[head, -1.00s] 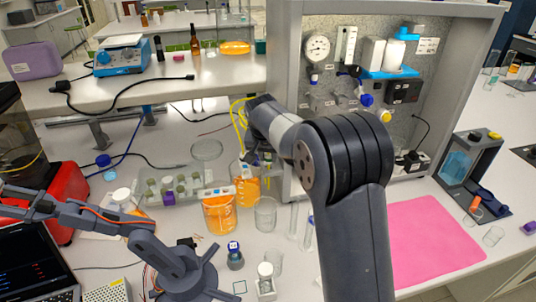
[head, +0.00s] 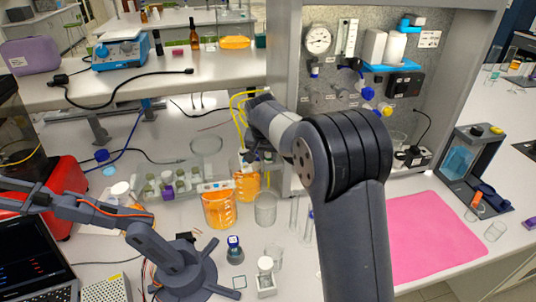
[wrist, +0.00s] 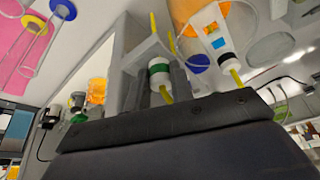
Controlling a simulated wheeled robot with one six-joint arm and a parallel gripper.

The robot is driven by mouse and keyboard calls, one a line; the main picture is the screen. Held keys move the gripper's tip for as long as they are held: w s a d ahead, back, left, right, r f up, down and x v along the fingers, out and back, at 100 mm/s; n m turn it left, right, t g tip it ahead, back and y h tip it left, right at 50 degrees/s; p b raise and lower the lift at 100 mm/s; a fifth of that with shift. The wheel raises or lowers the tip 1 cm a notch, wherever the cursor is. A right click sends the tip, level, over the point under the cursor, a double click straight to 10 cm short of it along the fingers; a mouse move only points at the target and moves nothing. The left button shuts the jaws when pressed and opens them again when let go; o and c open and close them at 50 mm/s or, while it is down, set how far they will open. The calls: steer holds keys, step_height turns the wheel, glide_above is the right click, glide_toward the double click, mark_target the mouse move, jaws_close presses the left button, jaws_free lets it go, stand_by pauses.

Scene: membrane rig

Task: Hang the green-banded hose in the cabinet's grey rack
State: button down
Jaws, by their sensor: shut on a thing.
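The green-banded hose (wrist: 159,69) shows in the wrist view as a white fitting with a green band and yellow tube at its ends. My gripper (wrist: 161,82) is shut on it, with one dark grey finger on each side. A light grey bracket (wrist: 144,54), seemingly the rack, shows just beside the fitting; I cannot tell whether they touch. In the head view, yellow tubing (head: 237,108) loops left of my wrist, by the cabinet's (head: 284,60) left wall. My arm hides the fitting and rack there.
A second white fitting with a blue mark (wrist: 216,40) is close by in the wrist view. Below my wrist stand orange-filled beakers (head: 219,212) and an empty beaker (head: 265,209). A pink mat (head: 430,235) lies clear at the right.

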steer(key=shift+f, duration=0.2)
steer(key=c, duration=1.1)
jaws_free()
steer(key=shift+c, duration=0.2)
steer(key=d+b+v, duration=0.1)
steer(key=b+v, duration=0.1)
steer(key=v, duration=0.8)
steer(key=shift+a+r, duration=0.4)
steer(key=shift+a, duration=0.05)
steer(key=shift+s+f, duration=0.1)
steer(key=shift+s, duration=0.05)
steer(key=p+x, duration=0.2)
steer(key=x, duration=0.8)
steer(key=shift+f, duration=0.25)
steer(key=shift+w+r, duration=0.15)
steer(key=shift+w, duration=0.05)
